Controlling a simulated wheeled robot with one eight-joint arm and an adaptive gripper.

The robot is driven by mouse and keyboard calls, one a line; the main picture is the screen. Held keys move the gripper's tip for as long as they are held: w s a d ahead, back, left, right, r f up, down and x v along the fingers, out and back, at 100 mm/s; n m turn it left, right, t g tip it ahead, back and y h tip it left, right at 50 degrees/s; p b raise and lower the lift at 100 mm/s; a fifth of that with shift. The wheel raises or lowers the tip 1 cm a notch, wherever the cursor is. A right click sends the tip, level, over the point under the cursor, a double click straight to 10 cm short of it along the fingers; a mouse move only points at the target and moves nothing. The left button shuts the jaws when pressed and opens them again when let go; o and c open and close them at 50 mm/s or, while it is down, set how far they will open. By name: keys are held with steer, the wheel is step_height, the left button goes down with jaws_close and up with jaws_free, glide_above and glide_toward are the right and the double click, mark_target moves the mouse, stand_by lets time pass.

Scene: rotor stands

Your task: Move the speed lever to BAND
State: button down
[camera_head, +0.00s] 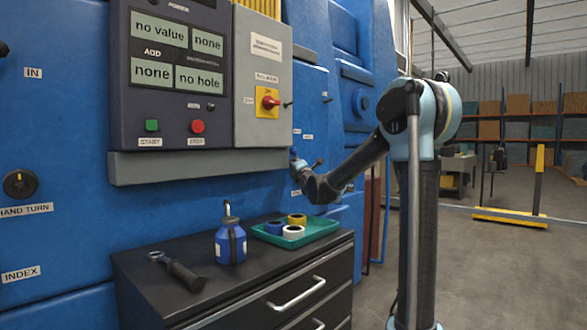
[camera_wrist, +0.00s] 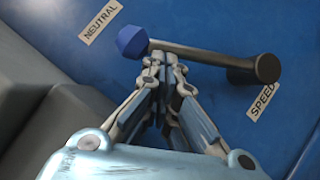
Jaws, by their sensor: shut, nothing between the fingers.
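The speed lever (camera_wrist: 205,53) shows in the wrist view as a dark bar on the blue machine face. Its blue knob (camera_wrist: 132,40) is at the left end, close to the NEUTRAL label (camera_wrist: 101,20). Its round pivot end is at the right, by the SPEED label (camera_wrist: 262,101). My gripper (camera_wrist: 163,58) is shut and empty, its fingertips at the bar just right of the knob; I cannot tell whether they touch. In the head view my gripper (camera_head: 300,172) is small against the blue machine, near the blue knob (camera_head: 293,154). No BAND label is readable.
The grey control panel (camera_head: 180,75) and switch box (camera_head: 263,75) jut out left of my arm. Below stands a black cabinet (camera_head: 145,262) with a blue bottle (camera_head: 230,243), a wrench-like tool (camera_head: 178,272) and a green tray (camera_head: 322,232) of tape rolls.

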steer(key=shift+w+d+r+m, duration=0.2)
steer(key=shift+r+m, duration=0.1)
steer(key=shift+w+d+r+m+g+h, duration=0.55)
steer(key=shift+w+d+r+m, duration=0.2)
steer(key=shift+w+m, duration=0.35)
steer(key=shift+w+d+r+m+g+h, duration=0.45)
steer(key=shift+w+d+r+m+g, duration=0.3)
steer(key=shift+m, duration=0.55)
steer(key=shift+w, duration=0.15)
